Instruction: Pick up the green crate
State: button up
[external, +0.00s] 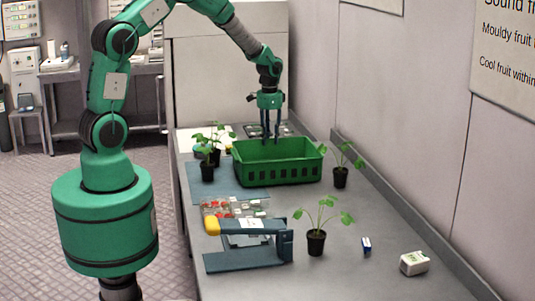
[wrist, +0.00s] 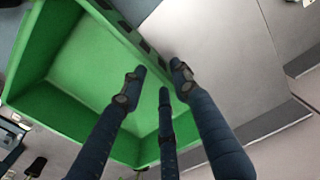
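The green crate (external: 280,174) stands on the long grey bench and looks empty. In the wrist view the crate (wrist: 85,60) fills the left half, with its slotted side wall running diagonally down to the right. My gripper (external: 271,140) points down at the crate's far side, with its fingertips near the rim. In the wrist view my gripper (wrist: 158,78) has three dark blue fingers spread apart. One finger lies on the outer side of the slotted wall and the others toward the inside. I cannot tell whether any finger touches the wall.
Potted plants stand close to the crate at its left (external: 207,172) and right (external: 340,177), with another plant (external: 316,242) nearer the front. Berry punnets (external: 230,207) and a blue-grey device with a yellow end (external: 250,228) lie in front. A white box (external: 414,263) sits front right.

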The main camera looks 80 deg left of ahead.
aim_at(270, 145)
jog(key=shift+f, duration=1.85)
grip_shut()
